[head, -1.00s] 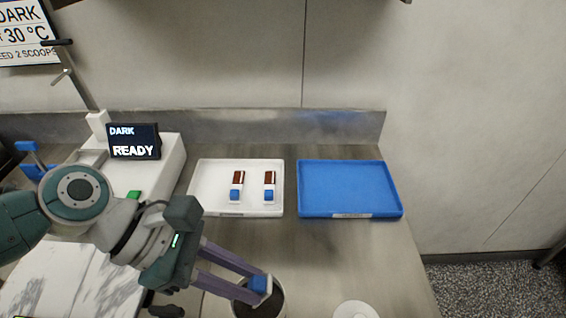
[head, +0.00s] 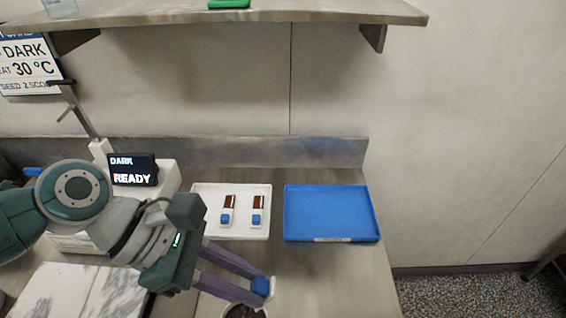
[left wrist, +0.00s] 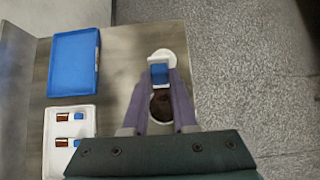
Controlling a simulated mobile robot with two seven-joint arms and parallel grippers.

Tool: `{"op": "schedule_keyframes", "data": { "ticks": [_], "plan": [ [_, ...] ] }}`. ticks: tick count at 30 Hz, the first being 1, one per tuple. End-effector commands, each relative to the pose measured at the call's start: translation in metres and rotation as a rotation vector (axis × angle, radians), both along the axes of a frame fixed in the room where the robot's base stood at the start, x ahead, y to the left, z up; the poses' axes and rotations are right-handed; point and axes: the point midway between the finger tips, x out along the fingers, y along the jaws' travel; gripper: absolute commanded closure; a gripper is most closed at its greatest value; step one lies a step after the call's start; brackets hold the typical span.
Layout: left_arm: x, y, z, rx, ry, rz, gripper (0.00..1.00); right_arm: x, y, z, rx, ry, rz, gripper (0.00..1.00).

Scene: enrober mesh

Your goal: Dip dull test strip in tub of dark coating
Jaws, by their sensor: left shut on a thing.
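My left gripper (head: 262,287) is shut on the blue grip end (left wrist: 159,73) of a test strip. A pale part of the strip (head: 272,285) shows beside the blue; whether its face is coated or dull cannot be told. The tub (head: 243,311) of dark coating is cut by the bottom edge of the head view. In the left wrist view its dark coating (left wrist: 161,106) shows between my fingers, with the blue end beyond it. The strip appears above the tub's far side, not visibly in the coating. My right gripper is not in view.
A white tray (head: 205,232) holds two strips with brown ends and blue grips. An empty blue tray (head: 330,213) lies to its right. A machine with a READY display (head: 133,170) stands at the left, near a marble slab (head: 85,295). A shelf (head: 300,12) overhangs behind.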

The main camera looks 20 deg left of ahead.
Motion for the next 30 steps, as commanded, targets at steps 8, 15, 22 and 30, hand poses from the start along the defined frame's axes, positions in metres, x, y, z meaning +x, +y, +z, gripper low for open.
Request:
{"op": "schedule_keyframes", "data": {
  "ticks": [8, 15, 22, 30],
  "plan": [
    [0.003, -0.009, 0.023, -0.001, -0.003, 0.0, 1.0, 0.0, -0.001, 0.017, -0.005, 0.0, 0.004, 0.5],
    [0.005, -0.017, 0.04, -0.002, -0.001, 0.001, 1.0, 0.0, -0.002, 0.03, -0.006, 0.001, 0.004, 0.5],
    [0.007, -0.021, 0.048, -0.001, -0.002, 0.001, 1.0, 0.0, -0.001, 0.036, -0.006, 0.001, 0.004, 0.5],
    [0.007, -0.022, 0.049, -0.001, -0.002, 0.001, 1.0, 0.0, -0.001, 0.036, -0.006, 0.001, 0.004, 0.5]
  ]
}}
